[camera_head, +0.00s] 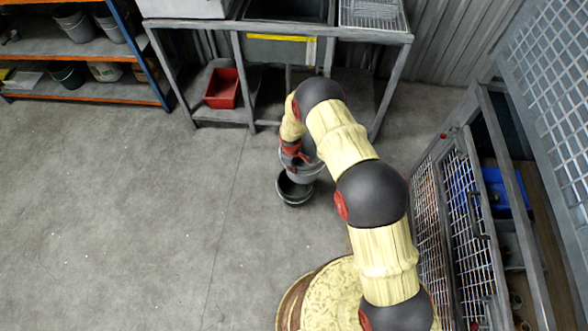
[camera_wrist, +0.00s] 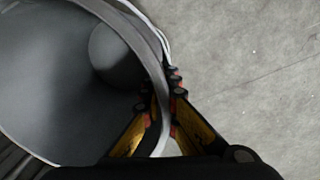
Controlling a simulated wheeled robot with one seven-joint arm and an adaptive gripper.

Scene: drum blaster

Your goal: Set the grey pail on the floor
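The grey pail (camera_head: 311,172) is under the end of my arm in the head view, partly hidden by it. In the wrist view the grey pail (camera_wrist: 60,85) fills the left side, and I look into its open mouth. My gripper (camera_wrist: 164,100) has one finger inside the pail and one outside, closed on its rim. In the head view my gripper (camera_head: 296,161) is at the pail's upper left edge. I cannot tell how high the pail is above the floor.
A dark bucket (camera_head: 294,190) is just below and in front of the grey pail. A metal sink bench (camera_head: 275,29) with a red bin (camera_head: 222,89) stands behind. A mesh cage (camera_head: 455,215) is at right, a shelf rack (camera_head: 80,91) at upper left. The left floor is clear.

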